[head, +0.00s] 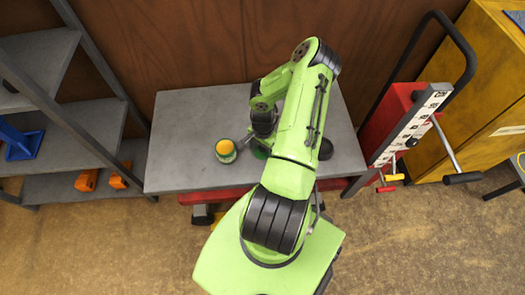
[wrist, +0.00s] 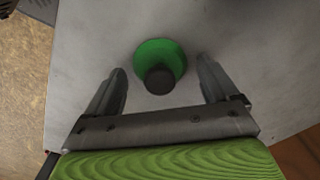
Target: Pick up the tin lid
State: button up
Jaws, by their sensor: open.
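The tin lid (wrist: 160,50) is a green disc with a dark round knob (wrist: 159,80), lying on the grey table top. In the wrist view it sits between and slightly beyond the fingertips of my gripper (wrist: 161,67). The gripper is open and empty, with one finger on each side of the knob and bare table showing between. In the head view only a green edge of the lid (head: 260,152) shows under my arm, which hides the rest.
On the grey table (head: 180,125), a green-rimmed round thing with an orange-yellow top (head: 225,147) stands left of my gripper. A dark round thing (head: 326,149) is to the right. Grey shelves (head: 85,125) stand left, and a red jack-like machine (head: 395,120) and yellow cabinet (head: 475,90) right.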

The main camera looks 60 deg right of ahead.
jog(key=shift+c, duration=0.3)
jog(key=c, duration=1.1)
jog(key=shift+r, duration=0.15)
